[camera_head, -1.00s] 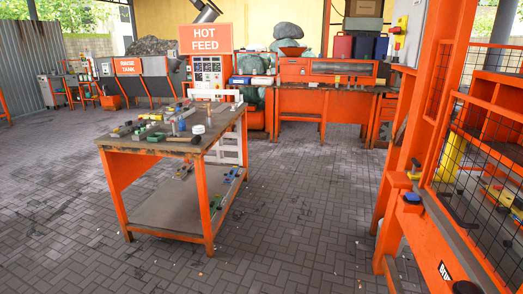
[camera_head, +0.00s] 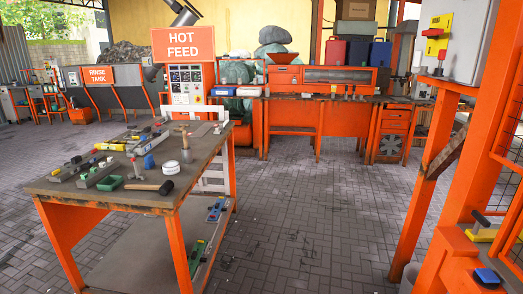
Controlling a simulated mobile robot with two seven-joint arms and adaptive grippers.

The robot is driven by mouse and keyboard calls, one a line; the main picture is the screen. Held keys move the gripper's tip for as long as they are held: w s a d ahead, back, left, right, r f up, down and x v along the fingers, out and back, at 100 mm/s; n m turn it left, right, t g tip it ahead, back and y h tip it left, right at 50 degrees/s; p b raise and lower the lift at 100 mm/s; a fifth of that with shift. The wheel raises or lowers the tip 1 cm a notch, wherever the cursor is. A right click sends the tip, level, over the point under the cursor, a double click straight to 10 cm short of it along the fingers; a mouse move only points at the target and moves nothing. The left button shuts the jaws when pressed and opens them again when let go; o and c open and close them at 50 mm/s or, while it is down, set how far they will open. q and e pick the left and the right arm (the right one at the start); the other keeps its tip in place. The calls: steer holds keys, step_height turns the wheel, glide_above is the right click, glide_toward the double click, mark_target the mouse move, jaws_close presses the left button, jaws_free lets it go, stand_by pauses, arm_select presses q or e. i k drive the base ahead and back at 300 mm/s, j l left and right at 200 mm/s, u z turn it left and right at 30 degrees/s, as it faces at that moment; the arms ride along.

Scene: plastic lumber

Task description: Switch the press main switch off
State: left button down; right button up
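A light grey electrical box (camera_head: 474,38) is at the upper right, beside an orange upright frame. On its left side is a yellow plate with a red handle (camera_head: 434,33), which looks like a main switch. The red part seems to lie sideways, but I cannot tell its setting at this size. Neither of my grippers is in view.
An orange workbench (camera_head: 60,188) with several small tools stands at the near left. The hot feed machine (camera_head: 185,75) and an orange long bench (camera_head: 330,97) stand at the back. The paved floor (camera_head: 320,220) between is clear.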

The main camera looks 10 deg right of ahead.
mark_target(433, 34)
steer(key=i+z, duration=0.35)
steer(key=z, duration=0.15)
steer(key=i+j+z, duration=0.25)
steer(key=z, duration=0.2)
steer(key=i+z, duration=0.1)
steer(key=z, duration=0.55)
steer(key=i+j+u, duration=0.65)
steer(key=u, duration=0.2)
